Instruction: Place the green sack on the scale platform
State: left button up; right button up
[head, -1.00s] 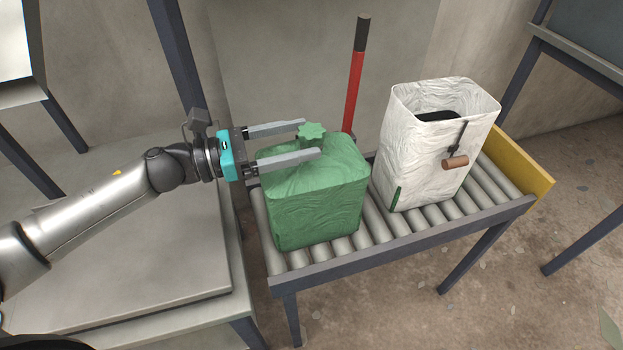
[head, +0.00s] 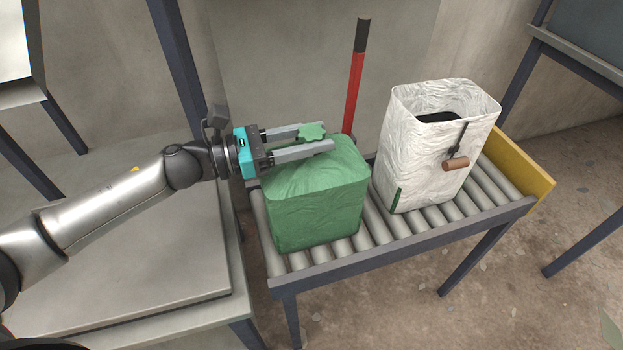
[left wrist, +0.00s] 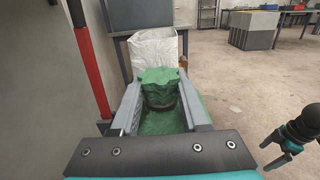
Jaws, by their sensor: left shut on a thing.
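The green sack (head: 316,205) stands upright on the roller conveyor, near its left end. Its gathered, star-shaped green neck (head: 311,132) sticks up from the top. My left gripper (head: 316,139) reaches in from the left and is shut on that neck, one finger on each side. In the left wrist view the neck (left wrist: 159,86) sits between the two grey fingers. The flat grey scale platform (head: 130,245) lies to the left of the conveyor, under my left arm, and is bare where it shows. My right gripper is not in the head view.
A white open sack (head: 432,155) with a brown toggle stands right of the green sack on the roller conveyor (head: 400,228). A red-and-black upright handle (head: 354,80) rises behind the green sack. A yellow end stop (head: 517,172) closes the conveyor's right end.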

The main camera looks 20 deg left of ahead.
pick_arm(q)
grip_shut()
dwell(0.8)
jog(key=shift+r, duration=0.15)
